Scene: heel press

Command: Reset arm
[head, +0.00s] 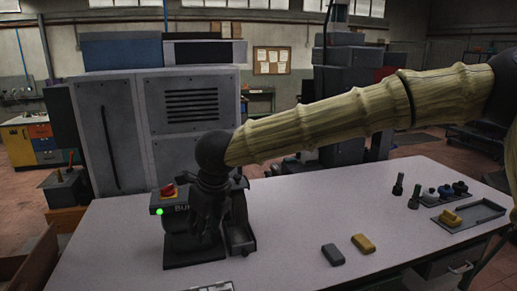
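My arm in its pale yellow sleeve reaches from the right edge to a dark wrist above the press. My gripper (208,232) points down in front of the small dark press (177,219) on the table. It hides much of the press. The gripper and press are both dark, so the finger gap and any contact are unclear. The press shows a red button (169,190), a lit green lamp (159,211) and partly covered lettering. A dark open tray or slot (240,238) sits at its right side.
On the light table (300,215) lie a dark grey block (332,254) and a yellow block (363,243). At right are a shallow tray (482,214) with a yellow block (451,217), and several dark knobbed pieces (430,195). A grey cabinet (160,125) stands behind.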

